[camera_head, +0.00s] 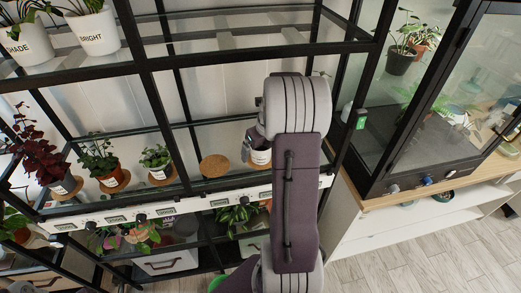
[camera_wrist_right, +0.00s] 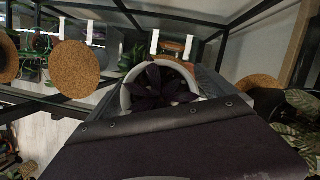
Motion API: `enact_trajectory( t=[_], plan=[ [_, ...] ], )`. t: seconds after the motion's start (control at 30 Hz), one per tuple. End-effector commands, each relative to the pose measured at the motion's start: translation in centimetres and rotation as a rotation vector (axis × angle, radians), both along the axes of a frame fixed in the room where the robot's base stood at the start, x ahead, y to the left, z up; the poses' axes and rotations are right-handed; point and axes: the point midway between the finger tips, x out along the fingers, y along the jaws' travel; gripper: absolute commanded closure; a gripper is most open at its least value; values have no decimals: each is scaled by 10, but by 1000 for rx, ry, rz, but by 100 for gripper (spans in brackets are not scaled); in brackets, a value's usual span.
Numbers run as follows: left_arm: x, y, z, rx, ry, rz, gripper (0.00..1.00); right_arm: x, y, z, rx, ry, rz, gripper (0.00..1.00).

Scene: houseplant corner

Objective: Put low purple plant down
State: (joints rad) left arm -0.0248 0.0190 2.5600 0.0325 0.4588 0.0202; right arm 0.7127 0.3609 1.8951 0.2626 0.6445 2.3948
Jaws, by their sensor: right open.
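The low purple plant (camera_wrist_right: 162,84) has dark purple leaves and sits in a white pot (camera_wrist_right: 127,95) close in front of the right wrist camera. In the head view its white labelled pot (camera_head: 261,157) shows on the shelf, just below my right gripper (camera_head: 252,139). The arm hides most of the plant and the fingers there. My right gripper is open at the pot. Whether the fingers touch it I cannot tell. My left gripper is not in view.
A bare round cork mat (camera_head: 214,166) lies left of the pot. Further left stand a small green plant (camera_head: 156,157), a leafy plant (camera_head: 99,158) and a dark red plant (camera_head: 37,153). Black frame posts and the glass cabinet (camera_head: 425,100) bound the right side.

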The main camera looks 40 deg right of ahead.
Motion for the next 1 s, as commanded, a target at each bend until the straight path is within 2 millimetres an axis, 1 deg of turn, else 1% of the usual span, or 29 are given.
enact_trajectory(
  t=[0.07, 0.17, 0.33, 0.37, 0.4, 0.6, 0.7, 0.83, 1.0],
  plan=[
    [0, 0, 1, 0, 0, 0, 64, 0, 0, 3, -1, -1, 0, 5],
    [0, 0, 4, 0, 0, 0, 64, -3, 0, 16, -2, -2, 0, 5],
    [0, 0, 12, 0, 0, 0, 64, -13, 1, 53, -4, -4, -1, 5],
    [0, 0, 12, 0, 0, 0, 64, -17, 2, 57, -3, -4, -2, 5],
    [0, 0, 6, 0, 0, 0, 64, -30, 4, 51, -1, -1, -5, 5],
    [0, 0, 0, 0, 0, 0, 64, -84, 12, 51, -2, -2, -7, 5],
    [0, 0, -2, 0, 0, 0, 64, -106, 16, 51, -2, -2, -6, 5],
    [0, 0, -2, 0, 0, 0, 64, -125, 19, 51, 0, 0, -3, 5],
    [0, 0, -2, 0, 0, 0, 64, -134, 21, 51, 0, 0, 0, 5]
  ],
)
